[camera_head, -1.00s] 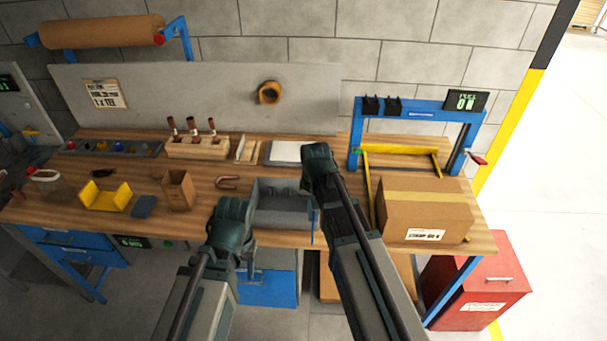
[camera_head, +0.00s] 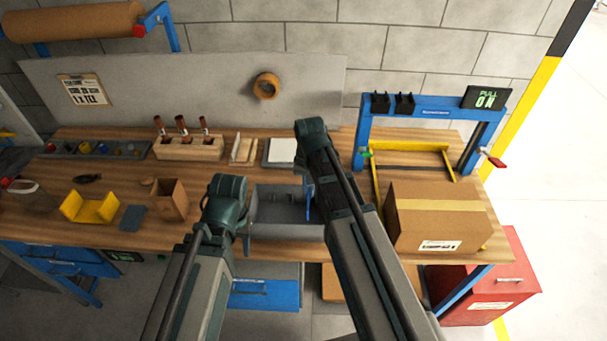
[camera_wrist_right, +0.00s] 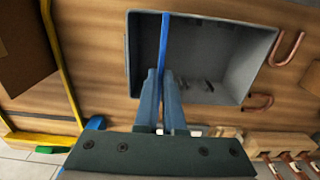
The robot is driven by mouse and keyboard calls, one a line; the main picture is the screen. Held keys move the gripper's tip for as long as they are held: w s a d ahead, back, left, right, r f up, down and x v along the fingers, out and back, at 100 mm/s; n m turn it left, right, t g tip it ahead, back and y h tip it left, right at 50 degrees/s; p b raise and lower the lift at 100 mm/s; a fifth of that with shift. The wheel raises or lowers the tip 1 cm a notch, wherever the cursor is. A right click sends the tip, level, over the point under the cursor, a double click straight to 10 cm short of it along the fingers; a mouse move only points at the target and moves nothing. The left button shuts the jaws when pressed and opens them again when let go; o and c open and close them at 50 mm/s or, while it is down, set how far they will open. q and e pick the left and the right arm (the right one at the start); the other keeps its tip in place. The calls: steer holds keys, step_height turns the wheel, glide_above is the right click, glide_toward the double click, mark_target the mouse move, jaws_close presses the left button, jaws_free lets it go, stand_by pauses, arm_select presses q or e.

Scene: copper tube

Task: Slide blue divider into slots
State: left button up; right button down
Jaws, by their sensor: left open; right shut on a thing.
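The blue divider (camera_head: 309,203) is a thin blue strip held by my right gripper (camera_head: 308,183). In the right wrist view the divider (camera_wrist_right: 164,40) stands edge-on between the closed fingers of that gripper (camera_wrist_right: 163,80). The grey bin (camera_head: 285,232) sits at the front of the bench. The divider is at the bin's right part in the head view. In the right wrist view it crosses the bin (camera_wrist_right: 225,95) near its left wall. I cannot tell whether its ends sit in slots. My left gripper (camera_head: 246,238) is open at the bin's left side.
A cardboard box (camera_head: 437,220) stands right of my right arm. A wooden holder (camera_head: 188,148) with copper-tipped tools is behind. A small wooden box (camera_head: 172,198) and a yellow cradle (camera_head: 90,207) lie left. Bent copper tubes (camera_wrist_right: 287,48) lie beside the bin in the right wrist view.

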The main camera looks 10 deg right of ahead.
steer(key=shift+w, duration=0.5)
arm_select(q)
steer(key=shift+w, duration=0.4)
arm_select(e)
steer(key=shift+s+r, duration=0.1)
arm_select(q)
step_height(320, 180, down, 6)
steer(key=b, duration=0.6)
steer(key=shift+r, duration=0.1)
arm_select(e)
step_height(320, 180, down, 6)
steer(key=shift+r, duration=0.1)
arm_select(q)
step_height(320, 180, down, 6)
steer(key=b, duration=0.6)
arm_select(e)
steer(key=shift+f, duration=3.1)
steer(key=c, duration=0.9)
jaws_free()
steer(key=shift+c, duration=0.2)
arm_select(q)
steer(key=shift+r, duration=0.15)
arm_select(e)
steer(key=shift+r, duration=0.15)
